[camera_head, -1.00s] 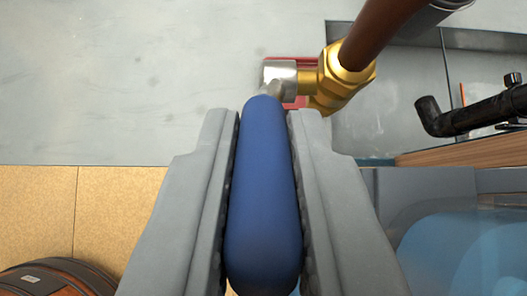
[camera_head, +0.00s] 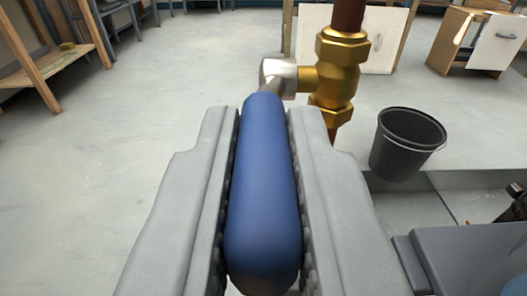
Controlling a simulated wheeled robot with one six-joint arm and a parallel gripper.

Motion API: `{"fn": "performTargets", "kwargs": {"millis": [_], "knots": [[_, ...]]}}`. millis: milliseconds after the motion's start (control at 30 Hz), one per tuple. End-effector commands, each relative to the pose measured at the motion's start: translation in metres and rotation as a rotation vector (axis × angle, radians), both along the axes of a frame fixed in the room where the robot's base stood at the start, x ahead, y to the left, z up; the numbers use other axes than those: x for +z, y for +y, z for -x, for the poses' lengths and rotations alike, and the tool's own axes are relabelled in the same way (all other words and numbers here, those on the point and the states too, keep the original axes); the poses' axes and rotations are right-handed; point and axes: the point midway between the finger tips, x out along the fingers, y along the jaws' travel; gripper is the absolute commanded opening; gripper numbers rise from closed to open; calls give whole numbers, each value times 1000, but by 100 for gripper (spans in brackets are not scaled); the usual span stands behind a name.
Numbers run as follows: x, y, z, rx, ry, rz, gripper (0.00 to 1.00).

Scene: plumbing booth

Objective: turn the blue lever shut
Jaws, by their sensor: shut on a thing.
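The blue lever (camera_head: 264,190) lies lengthwise between the two grey jaws of my gripper (camera_head: 263,125), which is shut on it. The lever's far end joins a silver stem and hub (camera_head: 278,74). The hub sits on the left side of a brass valve (camera_head: 337,78) on an upright copper-brown pipe (camera_head: 347,15). The valve is just beyond my fingertips, to the right. The lever's near end reaches toward the bottom of the picture.
A black bucket (camera_head: 405,142) stands on the grey floor to the right. A dark grey surface (camera_head: 475,262) is at lower right. Floor at left is clear.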

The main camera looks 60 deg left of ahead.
Motion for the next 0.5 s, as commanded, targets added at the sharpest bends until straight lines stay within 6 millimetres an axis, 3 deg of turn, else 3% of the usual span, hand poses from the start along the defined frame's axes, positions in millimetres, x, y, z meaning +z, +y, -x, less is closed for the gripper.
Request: {"fn": "performTargets", "kwargs": {"millis": [500], "knots": [[-4,0,-1,-1,-34,-52,0]]}}
